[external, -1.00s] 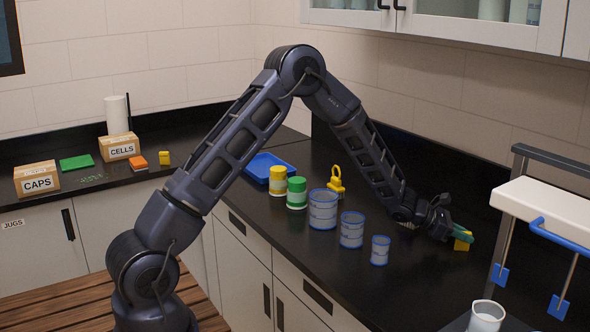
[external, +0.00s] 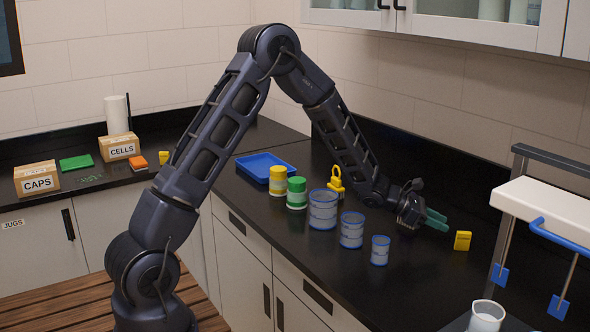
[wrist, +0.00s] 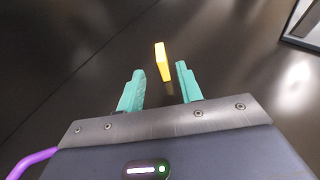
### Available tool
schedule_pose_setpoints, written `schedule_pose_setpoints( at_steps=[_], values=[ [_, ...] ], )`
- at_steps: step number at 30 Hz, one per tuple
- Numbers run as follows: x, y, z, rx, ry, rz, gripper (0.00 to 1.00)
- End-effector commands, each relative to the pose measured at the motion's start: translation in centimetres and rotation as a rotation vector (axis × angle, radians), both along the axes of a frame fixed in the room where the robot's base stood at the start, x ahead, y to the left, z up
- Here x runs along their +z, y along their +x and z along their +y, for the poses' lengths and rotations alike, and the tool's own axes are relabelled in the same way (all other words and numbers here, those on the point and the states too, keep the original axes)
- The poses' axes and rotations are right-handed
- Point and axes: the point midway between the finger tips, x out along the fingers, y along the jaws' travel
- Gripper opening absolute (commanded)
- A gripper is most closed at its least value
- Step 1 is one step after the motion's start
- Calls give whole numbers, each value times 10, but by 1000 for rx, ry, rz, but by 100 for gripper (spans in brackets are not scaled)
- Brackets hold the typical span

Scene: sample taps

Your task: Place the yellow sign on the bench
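The yellow sign (external: 462,241) stands upright on the black bench (external: 420,285), to the right of my gripper in the external view. It also shows in the wrist view (wrist: 163,62), beyond my fingertips and apart from them. My gripper (external: 436,219) has green fingers and is low over the bench. In the wrist view my gripper (wrist: 158,80) has its two fingers spread, with nothing between them.
Several blue-rimmed beakers (external: 322,210) stand left of my gripper, with green-lidded (external: 297,192) and yellow-lidded jars (external: 278,180), a yellow padlock-shaped object (external: 336,182) and a blue tray (external: 265,166). A white stand (external: 545,210) is at right. Bench in front of the sign is clear.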

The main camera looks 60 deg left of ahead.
Motion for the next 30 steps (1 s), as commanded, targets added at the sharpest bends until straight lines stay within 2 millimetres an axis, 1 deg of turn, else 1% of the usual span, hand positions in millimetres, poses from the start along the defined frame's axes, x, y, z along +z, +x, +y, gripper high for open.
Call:
schedule_pose_setpoints(
  at_steps=[3,7,11,14,17,20,24,26,30],
  values=[
    [7,-11,11,0,1,-1,36],
    [11,-18,18,0,0,-1,36],
    [17,-24,19,-14,10,-10,36],
    [34,-35,15,-61,46,-42,36],
    [59,-54,8,-144,113,-98,36],
    [87,-80,1,-248,196,-166,36],
    [121,-119,-6,-389,316,-258,36],
    [133,-137,-8,-449,369,-295,36],
    [160,-179,-10,-586,491,-380,36]
  ],
)
